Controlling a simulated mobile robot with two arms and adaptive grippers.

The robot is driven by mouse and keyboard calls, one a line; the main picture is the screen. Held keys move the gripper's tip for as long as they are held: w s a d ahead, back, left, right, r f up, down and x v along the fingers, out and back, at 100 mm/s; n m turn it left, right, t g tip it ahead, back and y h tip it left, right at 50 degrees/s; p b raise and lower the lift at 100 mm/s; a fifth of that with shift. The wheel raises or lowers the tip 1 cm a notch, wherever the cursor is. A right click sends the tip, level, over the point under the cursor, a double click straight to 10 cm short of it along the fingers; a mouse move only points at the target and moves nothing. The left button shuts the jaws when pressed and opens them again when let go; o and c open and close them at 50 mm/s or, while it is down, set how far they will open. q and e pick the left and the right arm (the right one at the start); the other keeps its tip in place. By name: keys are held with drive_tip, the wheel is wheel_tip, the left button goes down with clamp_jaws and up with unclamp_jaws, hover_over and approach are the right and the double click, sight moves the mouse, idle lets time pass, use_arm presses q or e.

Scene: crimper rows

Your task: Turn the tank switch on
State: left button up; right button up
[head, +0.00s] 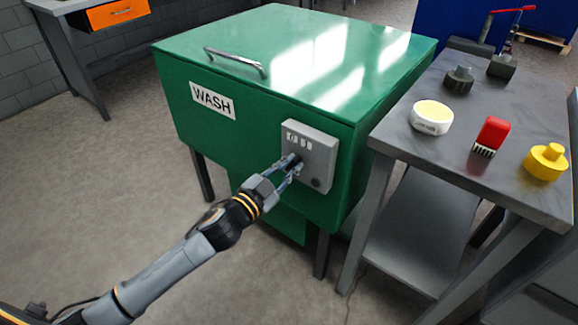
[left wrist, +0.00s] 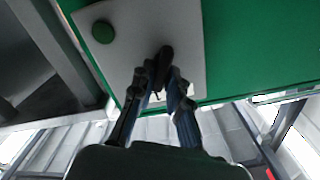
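The green tank (head: 250,110) has a WASH label and a closed lid with a handle. On its front is a grey switch box (head: 318,150), with two small white marks near its top and a round green lamp or button (head: 316,183) low on the right. It also shows in the left wrist view, with the green round part (left wrist: 103,32). My left gripper (head: 292,164) is at the box. Its fingertips are close together on both sides of the dark switch knob (left wrist: 165,58) and seem to touch it. Which mark the knob points to is hidden. My right gripper is out of view.
A grey table (head: 400,115) stands close at the right of the tank. It holds a white-and-yellow round tin (head: 431,117), a red brush (head: 491,136), a yellow knob-like part (head: 545,161) and dark parts (head: 459,79). A bench with an orange drawer (head: 108,14) is at the back left.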

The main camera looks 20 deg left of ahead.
use_arm(q)
drive_tip(key=shift+o, duration=1.2)
drive_tip(key=shift+s, duration=0.1)
drive_tip(key=v, duration=1.1)
drive_tip(key=shift+s+a, duration=0.15)
drive_tip(key=shift+s, duration=0.25)
